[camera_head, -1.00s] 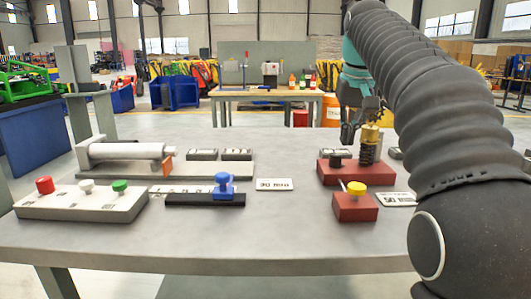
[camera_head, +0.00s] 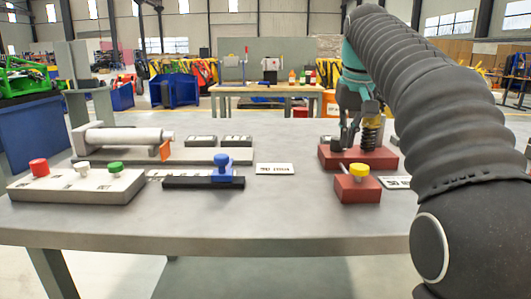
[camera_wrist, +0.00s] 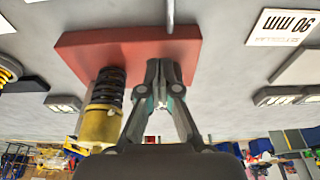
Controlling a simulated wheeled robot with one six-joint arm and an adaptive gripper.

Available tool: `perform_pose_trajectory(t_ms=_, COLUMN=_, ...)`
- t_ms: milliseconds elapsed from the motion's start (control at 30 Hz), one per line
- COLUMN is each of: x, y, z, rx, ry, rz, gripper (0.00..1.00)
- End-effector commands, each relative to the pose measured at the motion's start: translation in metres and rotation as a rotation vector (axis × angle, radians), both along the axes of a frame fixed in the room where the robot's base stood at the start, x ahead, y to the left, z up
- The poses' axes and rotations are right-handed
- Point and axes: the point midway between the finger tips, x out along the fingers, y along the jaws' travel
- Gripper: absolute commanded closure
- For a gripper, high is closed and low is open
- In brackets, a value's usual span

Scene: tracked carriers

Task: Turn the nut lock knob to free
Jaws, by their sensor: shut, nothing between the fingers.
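A red base (camera_head: 385,160) on the table's right side carries a short black knob (camera_head: 336,144) and, to its right, a dark coiled post (camera_head: 370,138). A brass-yellow nut tops the post and shows in the wrist view (camera_wrist: 98,124). In front stands a smaller red block (camera_head: 357,190) with a yellow knob (camera_head: 359,170) and a thin pin. I cannot tell which knob is the nut lock. My gripper (camera_head: 347,147) points down beside the black knob, left of the post; contact is unclear. In the wrist view my gripper (camera_wrist: 163,66) is shut and empty, its tips over the red base.
A blue-handled slider (camera_head: 222,168), a white label (camera_head: 275,169) and a button box (camera_head: 75,187) lie to the left. A grey cylinder fixture (camera_head: 125,137) stands behind them. My arm hides the right side.

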Motion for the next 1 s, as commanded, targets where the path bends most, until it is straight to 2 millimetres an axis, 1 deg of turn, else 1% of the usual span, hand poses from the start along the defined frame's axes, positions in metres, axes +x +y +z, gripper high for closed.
perform_pose_trajectory(t_ms=433, x=0.001, y=0.002, z=0.001, rx=0.0, ry=-0.001, rz=0.0, gripper=1.0)
perform_pose_trajectory(t_ms=1000, x=-0.001, y=0.011, z=0.001, rx=0.0, ry=0.0, rz=0.001, gripper=1.0)
